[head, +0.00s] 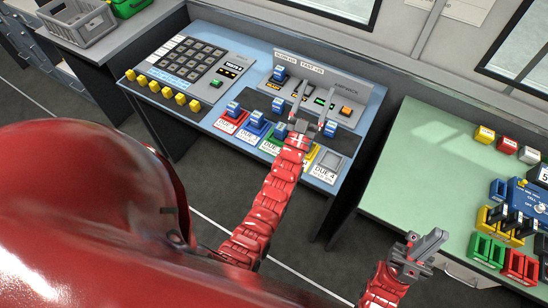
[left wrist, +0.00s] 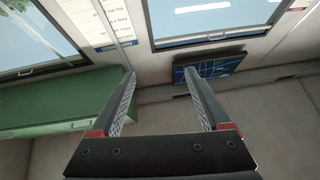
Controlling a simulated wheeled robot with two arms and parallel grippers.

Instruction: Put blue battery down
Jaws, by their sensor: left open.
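Several blue batteries stand on the blue-topped bench (head: 205,122). One blue battery (head: 330,128) is right beside my left gripper (head: 314,118), close to its right finger; I cannot tell if they touch. Others are the battery on the red card (head: 233,108), the battery on the blue card (head: 256,116) and a battery in the grey charger unit (head: 280,74). My left gripper is open above the front cards. In the left wrist view its fingers (left wrist: 166,92) are apart with nothing between them. My right gripper (head: 424,245) is held low at the right; its jaw gap is unclear.
A keypad panel (head: 198,65) with several yellow knobs fills the bench's left side. A card marked DUE 4 (head: 326,167) lies at the front right. A green table (head: 420,150) to the right carries coloured blocks and crates. A floor gap separates the two tables.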

